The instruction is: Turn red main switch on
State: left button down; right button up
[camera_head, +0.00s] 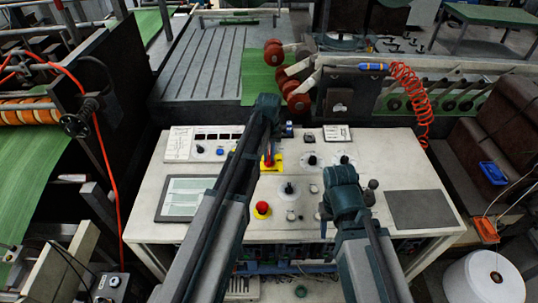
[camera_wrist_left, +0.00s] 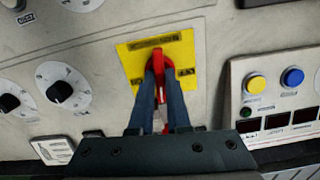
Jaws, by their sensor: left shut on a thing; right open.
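The red main switch (camera_wrist_left: 160,84) sits on a yellow plate (camera_wrist_left: 177,50) on the pale control panel. My left gripper (camera_wrist_left: 162,78) is shut on the red switch handle, one finger on each side of it. In the head view my left gripper (camera_head: 269,150) reaches over the panel, and part of the red switch and its yellow plate (camera_head: 277,163) shows beside it. My right gripper (camera_head: 325,218) is over the lower right of the panel; its fingers are mostly hidden by its own wrist, and nothing shows in it.
A red mushroom button (camera_head: 262,207) on a yellow base is below the switch. A screen (camera_head: 185,198) lies at the left. Black rotary knobs (camera_head: 312,160) are at the right. In the wrist view, blue and yellow buttons (camera_wrist_left: 292,77) are close by. A dark pad (camera_head: 414,209) lies at the right.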

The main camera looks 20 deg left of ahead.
aim_at(269, 156)
pick_arm(q)
jog(key=m, duration=0.3)
jog(key=shift+m, duration=2.3)
jog(key=c, duration=0.9)
grip_release()
jog(key=shift+r, duration=0.1)
notch_tip(269, 156, up, 14)
jog(key=p, duration=1.4)
